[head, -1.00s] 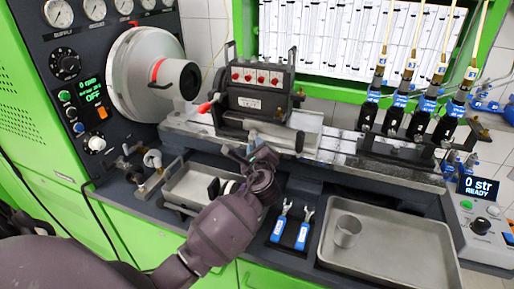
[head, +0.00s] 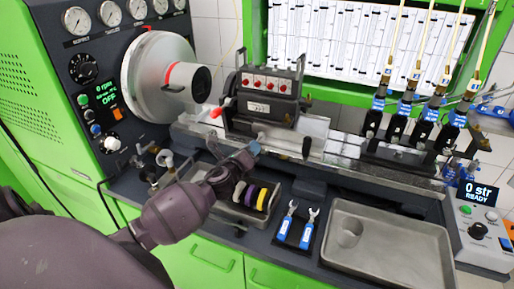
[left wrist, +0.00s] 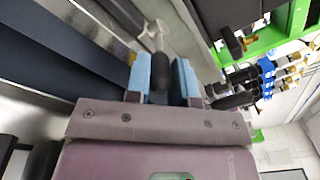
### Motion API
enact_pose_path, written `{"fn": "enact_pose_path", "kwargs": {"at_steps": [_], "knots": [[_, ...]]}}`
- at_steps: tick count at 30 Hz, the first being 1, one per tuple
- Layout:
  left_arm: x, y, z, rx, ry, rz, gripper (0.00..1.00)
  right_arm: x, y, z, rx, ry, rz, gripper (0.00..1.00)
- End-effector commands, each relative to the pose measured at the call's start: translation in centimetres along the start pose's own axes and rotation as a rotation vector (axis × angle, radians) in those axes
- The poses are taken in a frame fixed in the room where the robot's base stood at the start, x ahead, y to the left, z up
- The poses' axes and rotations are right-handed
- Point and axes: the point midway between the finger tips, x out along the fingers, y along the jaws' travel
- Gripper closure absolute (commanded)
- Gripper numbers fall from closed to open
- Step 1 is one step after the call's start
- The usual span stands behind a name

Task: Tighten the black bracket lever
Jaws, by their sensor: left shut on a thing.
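The black bracket lever (left wrist: 160,75) shows in the left wrist view, its black grip between my blue fingertips and its pale metal hub just beyond. My left gripper (left wrist: 162,80) is shut on that grip. In the head view my left gripper (head: 252,149) is at the front of the rail, below the dark pump block (head: 262,98) with red caps. There the fingers hide most of the held lever. A second dark lever (head: 306,147) hangs at the right of the block, apart from my gripper. My right gripper is not in view.
A small tray (head: 228,214) with coloured rings lies below my left wrist. Two blue-handled wrenches (head: 283,229) lie right of it, then a large tray (head: 388,262) with a metal cup (head: 350,234). The drive's grey disc (head: 150,72) and a red-tipped lever (head: 215,112) are to the left.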

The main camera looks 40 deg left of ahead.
Motion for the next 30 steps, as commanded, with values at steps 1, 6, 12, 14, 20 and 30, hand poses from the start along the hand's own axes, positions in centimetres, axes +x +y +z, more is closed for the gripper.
{"fn": "enact_pose_path", "kwargs": {"at_steps": [1, 6, 12, 14, 20, 30], "knots": [[0.0, 0.5, 0.4, 0.007, 0.03, -0.031, 1.0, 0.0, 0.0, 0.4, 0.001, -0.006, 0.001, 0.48], [0.1, 1.6, 1.0, 0.007, 0.139, -0.147, 1.0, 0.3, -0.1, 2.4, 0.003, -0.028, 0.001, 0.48], [0.5, 2.8, 1.7, 0.006, 0.257, -0.269, 1.0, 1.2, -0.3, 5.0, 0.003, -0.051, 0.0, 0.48], [0.6, 3.0, 1.9, 0.004, 0.286, -0.301, 1.0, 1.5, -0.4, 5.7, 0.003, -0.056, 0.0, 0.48], [1.0, 3.5, 2.5, 0.003, 0.366, -0.386, 1.0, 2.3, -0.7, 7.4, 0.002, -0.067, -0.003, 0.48], [1.4, 3.6, 3.1, 0.001, 0.426, -0.455, 1.0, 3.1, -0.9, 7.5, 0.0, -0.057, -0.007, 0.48]]}}
